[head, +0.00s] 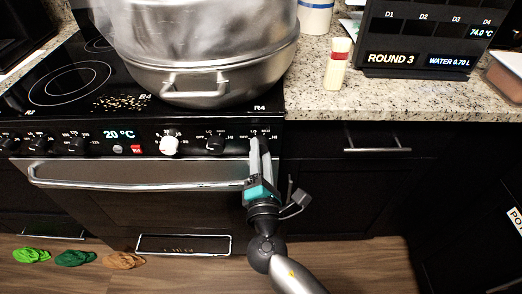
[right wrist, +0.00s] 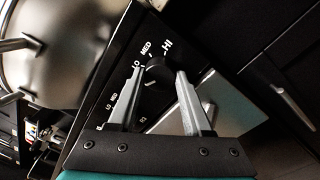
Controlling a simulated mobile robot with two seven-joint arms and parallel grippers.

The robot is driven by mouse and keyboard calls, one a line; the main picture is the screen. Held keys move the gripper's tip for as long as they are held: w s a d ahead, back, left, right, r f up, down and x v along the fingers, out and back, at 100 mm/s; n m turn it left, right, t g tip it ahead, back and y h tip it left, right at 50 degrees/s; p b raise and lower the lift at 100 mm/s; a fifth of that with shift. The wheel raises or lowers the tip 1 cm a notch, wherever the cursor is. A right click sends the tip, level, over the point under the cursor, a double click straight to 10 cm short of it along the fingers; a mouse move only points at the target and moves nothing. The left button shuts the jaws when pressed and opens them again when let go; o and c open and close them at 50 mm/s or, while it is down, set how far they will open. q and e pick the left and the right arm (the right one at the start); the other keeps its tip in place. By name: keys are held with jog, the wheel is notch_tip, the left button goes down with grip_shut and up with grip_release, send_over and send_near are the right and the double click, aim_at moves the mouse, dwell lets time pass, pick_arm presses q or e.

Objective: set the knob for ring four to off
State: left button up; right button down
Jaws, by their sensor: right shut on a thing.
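The ring four knob is black and sits at the right end of the stove's front panel, below the R4 label. In the head view it is hidden behind my right gripper (head: 259,143). In the right wrist view the knob (right wrist: 157,69) shows between the two fingertips of my right gripper (right wrist: 159,76), which is shut on it. LO, MED and HI marks show around the knob; I cannot tell clearly which one its pointer faces. My left gripper is not in view.
A large steel stockpot (head: 205,60) stands on the right-hand rings above the panel. A white knob (head: 169,145) and a black knob (head: 216,143) are to the left. The oven handle (head: 140,178) runs below. A shaker (head: 337,64) stands on the counter. Cloths lie on the floor.

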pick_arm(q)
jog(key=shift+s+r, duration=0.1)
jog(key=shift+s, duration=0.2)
pick_arm(e)
jog(key=shift+r+n, duration=0.2)
jog(key=shift+n, duration=0.2)
jog(key=shift+c, duration=1.7)
grip_release()
jog(key=shift+f, duration=0.15)
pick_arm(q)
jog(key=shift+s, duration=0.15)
pick_arm(e)
jog(key=shift+f, duration=0.1)
